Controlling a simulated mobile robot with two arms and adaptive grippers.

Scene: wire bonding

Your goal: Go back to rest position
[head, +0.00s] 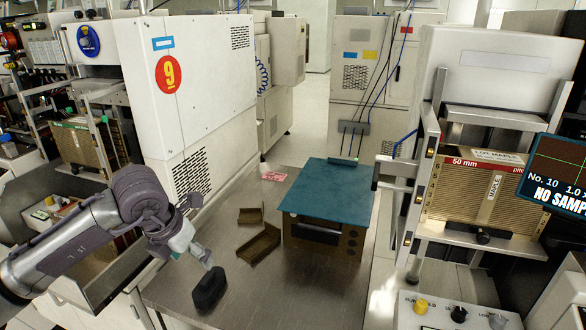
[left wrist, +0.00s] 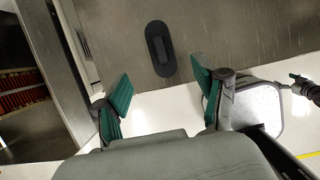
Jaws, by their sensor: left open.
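My left gripper (head: 200,256) reaches in from the left over the grey worktop (head: 185,290). Its green-padded fingers are spread apart with nothing between them in the left wrist view (left wrist: 160,88). A black object (head: 208,290) lies on the worktop just beyond and below the fingertips. It also shows in the left wrist view as a dark oval with a raised bar (left wrist: 160,48), apart from the fingers.
A box with a teal top (head: 334,190) stands on the worktop. Two small open brown trays (head: 260,244) (head: 251,214) lie to its left. A white machine marked 9 (head: 195,85) rises behind my left arm. A machine with a magazine (head: 485,200) stands at right.

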